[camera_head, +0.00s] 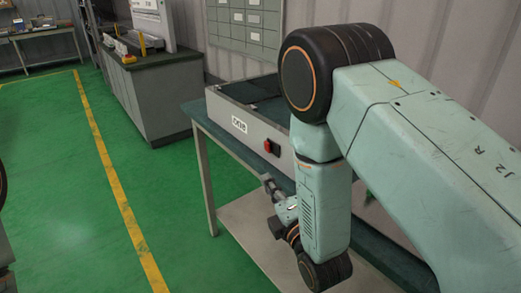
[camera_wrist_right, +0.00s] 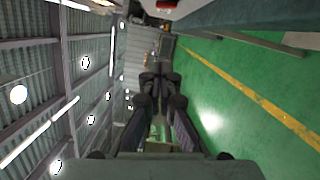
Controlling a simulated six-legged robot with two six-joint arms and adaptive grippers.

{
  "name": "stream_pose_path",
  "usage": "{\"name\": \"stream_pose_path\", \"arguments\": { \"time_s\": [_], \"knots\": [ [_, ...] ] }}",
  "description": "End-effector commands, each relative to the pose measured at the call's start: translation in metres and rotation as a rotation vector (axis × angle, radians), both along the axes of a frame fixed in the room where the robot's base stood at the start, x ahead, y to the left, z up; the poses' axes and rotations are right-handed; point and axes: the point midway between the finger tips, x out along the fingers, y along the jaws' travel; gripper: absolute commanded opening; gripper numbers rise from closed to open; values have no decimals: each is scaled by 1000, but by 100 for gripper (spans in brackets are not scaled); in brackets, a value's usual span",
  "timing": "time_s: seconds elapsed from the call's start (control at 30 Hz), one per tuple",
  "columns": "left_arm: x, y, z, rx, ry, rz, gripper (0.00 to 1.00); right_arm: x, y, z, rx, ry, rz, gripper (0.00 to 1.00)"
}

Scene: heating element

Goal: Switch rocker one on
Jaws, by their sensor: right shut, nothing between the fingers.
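The heating element (camera_head: 222,107) is a grey box with a dark top and a white label on its front, set on a green-topped bench. A red rocker (camera_head: 268,146) in a dark housing sits on its front face. Any further rockers are hidden behind my right arm. My right gripper (camera_head: 267,180) is below and in front of the red rocker, apart from it. In the right wrist view my right gripper (camera_wrist_right: 161,78) is shut and empty. A small red part (camera_wrist_right: 166,5), probably the rocker, shows at that view's top edge. My left gripper is in neither view.
The bench (camera_head: 205,128) has a lower shelf (camera_head: 255,232). My right arm hides its right side. A second cabinet (camera_head: 155,90) stands behind to the left. Green floor with a yellow line (camera_head: 115,185) is free on the left.

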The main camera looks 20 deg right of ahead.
Motion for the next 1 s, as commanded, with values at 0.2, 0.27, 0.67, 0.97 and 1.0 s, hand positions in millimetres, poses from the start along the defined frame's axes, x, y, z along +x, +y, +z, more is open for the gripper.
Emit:
{"name": "stream_pose_path", "arguments": {
  "time_s": [0.2,0.27,0.67,0.97,1.0],
  "knots": [
    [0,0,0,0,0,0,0,-4,-1,0,-4,-2,-2,0],
    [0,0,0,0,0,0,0,-5,-1,0,-4,-2,-2,0],
    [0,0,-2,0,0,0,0,33,4,2,-2,-7,-1,0],
    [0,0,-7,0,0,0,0,92,10,4,-1,-5,0,0],
    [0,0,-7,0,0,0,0,99,10,5,-1,-6,0,0]
  ]
}}
